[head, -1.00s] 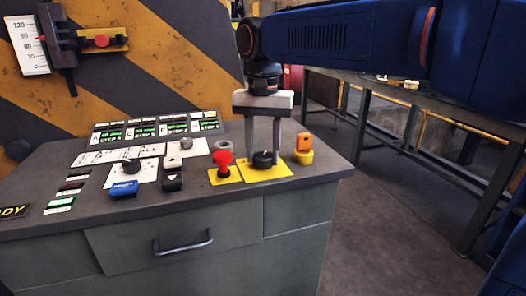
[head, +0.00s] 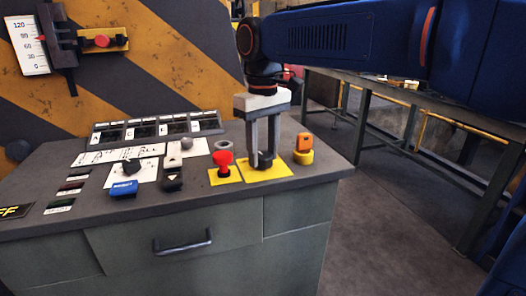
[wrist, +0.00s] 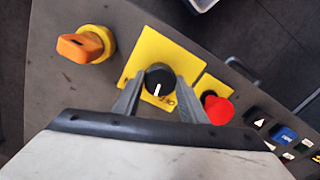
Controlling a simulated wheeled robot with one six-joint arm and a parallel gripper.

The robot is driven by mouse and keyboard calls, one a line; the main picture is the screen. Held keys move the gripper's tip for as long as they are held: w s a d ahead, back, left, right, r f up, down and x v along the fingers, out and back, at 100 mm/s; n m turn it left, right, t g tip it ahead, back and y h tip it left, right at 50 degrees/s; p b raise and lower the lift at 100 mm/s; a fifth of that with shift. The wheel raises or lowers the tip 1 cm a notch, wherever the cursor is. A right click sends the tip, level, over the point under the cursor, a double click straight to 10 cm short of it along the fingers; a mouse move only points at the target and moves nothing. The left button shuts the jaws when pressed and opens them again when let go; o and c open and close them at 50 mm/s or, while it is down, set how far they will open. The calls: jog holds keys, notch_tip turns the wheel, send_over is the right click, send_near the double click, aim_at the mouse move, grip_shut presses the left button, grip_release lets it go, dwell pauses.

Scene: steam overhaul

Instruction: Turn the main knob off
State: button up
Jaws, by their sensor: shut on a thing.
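The main knob (wrist: 160,77) is black and round with a white pointer line, on a yellow plate (wrist: 150,52) in the wrist view. In the head view the knob (head: 265,163) is partly hidden by the fingers on the yellow plate (head: 285,172) at the console's right. My gripper (wrist: 160,86) points down and is shut on the knob, one finger on each side. It also shows in the head view (head: 264,153). The pointer line faces toward the bottom of the wrist view.
A red button (head: 223,162) stands close left of the knob, and an orange switch (head: 304,146) close right. A dark display (head: 14,211) at the left edge reads "FF" where visible. The row of panels (head: 155,128) behind is unlit.

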aim_at(263, 155)
jog(key=n, duration=0.6)
jog(key=shift+n, duration=0.3)
dwell(0.4)
jog(key=o, duration=1.1)
jog(key=shift+c, duration=0.2)
jog(key=shift+r, duration=0.1)
notch_tip(263, 155, up, 17)
jog(key=shift+r, duration=0.15)
